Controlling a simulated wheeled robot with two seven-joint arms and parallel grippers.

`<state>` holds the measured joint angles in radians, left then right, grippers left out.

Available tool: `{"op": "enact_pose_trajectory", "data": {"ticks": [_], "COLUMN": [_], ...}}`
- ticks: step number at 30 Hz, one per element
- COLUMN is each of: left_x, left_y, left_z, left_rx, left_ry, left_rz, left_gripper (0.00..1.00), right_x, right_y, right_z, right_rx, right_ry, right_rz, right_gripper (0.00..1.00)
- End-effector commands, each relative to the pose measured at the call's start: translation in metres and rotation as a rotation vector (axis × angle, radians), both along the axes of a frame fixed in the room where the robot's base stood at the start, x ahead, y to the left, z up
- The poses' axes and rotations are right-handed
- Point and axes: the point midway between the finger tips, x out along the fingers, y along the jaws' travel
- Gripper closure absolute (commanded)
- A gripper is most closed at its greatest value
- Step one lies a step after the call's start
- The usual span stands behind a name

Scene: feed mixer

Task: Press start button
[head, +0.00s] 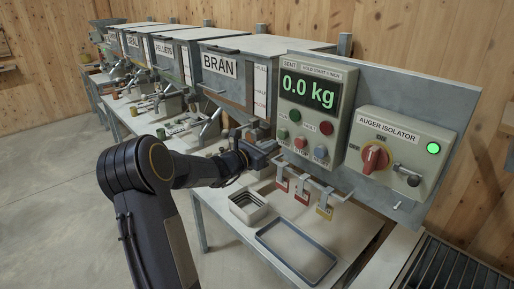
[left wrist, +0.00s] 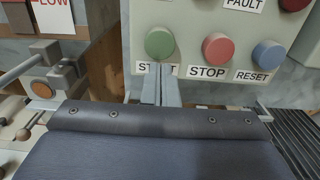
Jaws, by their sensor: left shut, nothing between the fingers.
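The green start button (left wrist: 160,43) is on the control box, its label partly hidden behind my fingertips in the left wrist view. In the head view the start button (head: 300,142) sits left of a blue button at the bottom of the box. My left gripper (left wrist: 160,72) is shut and empty, its tips just below the green button; I cannot tell whether they touch the panel. In the head view the left gripper (head: 272,147) is just left of the control box (head: 311,110). My right gripper is not in view.
A red stop button (left wrist: 218,48) and blue reset button (left wrist: 269,54) sit right of the green one. The display (head: 308,92) reads 0.0 kg. The auger isolator (head: 397,155) has a lit green lamp. Hanging tags (head: 303,193) and a tray (head: 296,251) are below.

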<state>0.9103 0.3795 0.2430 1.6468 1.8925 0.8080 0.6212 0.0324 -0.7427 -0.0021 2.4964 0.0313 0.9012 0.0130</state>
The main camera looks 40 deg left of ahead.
Motion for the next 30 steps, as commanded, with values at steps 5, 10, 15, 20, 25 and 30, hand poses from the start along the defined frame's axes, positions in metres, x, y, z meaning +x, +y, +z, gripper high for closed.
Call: {"op": "enact_pose_trajectory", "data": {"ticks": [5,10,15,20,25,30], "left_x": [0.017,0.021,0.021,0.027,0.040,0.040], "left_y": [-0.001,-0.002,-0.002,-0.003,-0.004,-0.004], "left_z": [0.001,0.000,0.000,-0.002,0.000,0.001], "left_rx": [-0.001,0.000,0.000,0.000,0.000,-0.001], "left_ry": [-0.001,-0.001,-0.001,-0.003,-0.002,-0.002], "left_rz": [0.000,0.000,0.000,-0.002,-0.001,-0.002], "left_gripper": [1.00,1.00,1.00,1.00,1.00,1.00], "right_x": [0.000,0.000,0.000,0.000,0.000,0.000], "right_y": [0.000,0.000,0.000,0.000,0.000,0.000], "right_z": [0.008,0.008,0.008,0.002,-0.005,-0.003], "right_rx": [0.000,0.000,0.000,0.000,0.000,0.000], "right_ry": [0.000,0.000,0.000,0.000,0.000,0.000], "right_rz": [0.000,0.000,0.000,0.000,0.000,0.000], "right_gripper": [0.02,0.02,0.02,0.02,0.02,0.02]}}
